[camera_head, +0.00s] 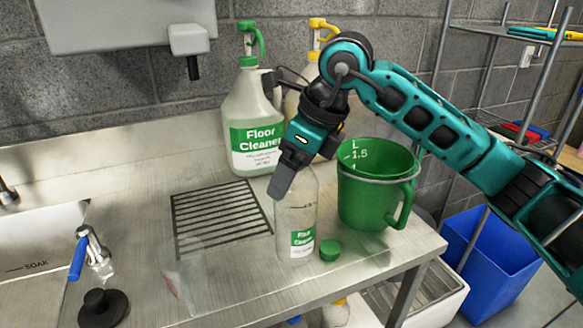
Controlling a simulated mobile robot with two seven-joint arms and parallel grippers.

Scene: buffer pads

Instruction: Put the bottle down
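A clear bottle (297,218) with a white and green Floor Cleaner label stands upright at the front of the steel counter, or just above it; I cannot tell if its base touches. My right gripper (286,182) points down at its top from above. One grey finger lies against the upper left of the bottle. The other finger and the bottle's mouth are hidden, but the gripper looks shut on the bottle. A green cap (330,250) lies on the counter just right of the bottle. My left gripper is not in view.
A green measuring jug (375,195) stands close right of the bottle. A large Floor Cleaner jug (252,115) stands behind. A drain grate (220,215) is to the left, with a faint see-through object (180,283) in front of it. The sink (40,245) is far left.

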